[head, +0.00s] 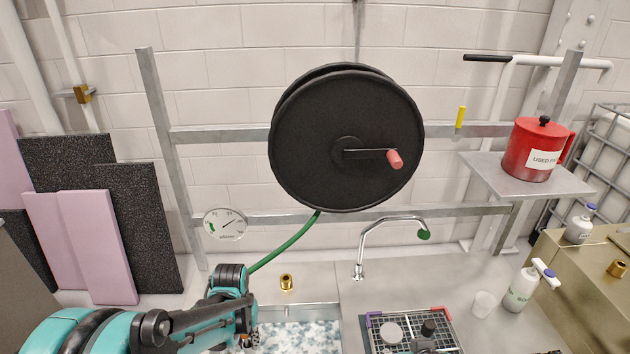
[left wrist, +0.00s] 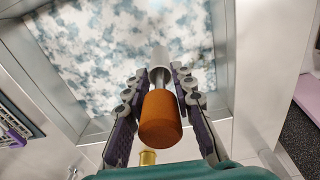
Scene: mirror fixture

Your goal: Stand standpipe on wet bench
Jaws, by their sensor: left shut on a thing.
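My left gripper (head: 246,338) is low in the head view, over the left side of the sink; there its fingers are mostly hidden by my arm. In the left wrist view, its fingers (left wrist: 160,80) are shut on the standpipe, a pale tube with a thick orange-brown end (left wrist: 160,122). The orange end faces the camera and the tube points away toward the basin. I cannot tell whether the tube touches anything. The wet bench (head: 440,275) is a grey metal counter with a sunken basin (head: 300,338) with a mottled blue-white bottom. My right gripper is not in view.
A brass fitting (head: 286,282) stands on the rim behind the basin. A curved tap (head: 362,245) and a black rack (head: 375,325) with small items are to the right. A black hose reel (head: 345,138) hangs above, its green hose (head: 285,245) running down behind my arm.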

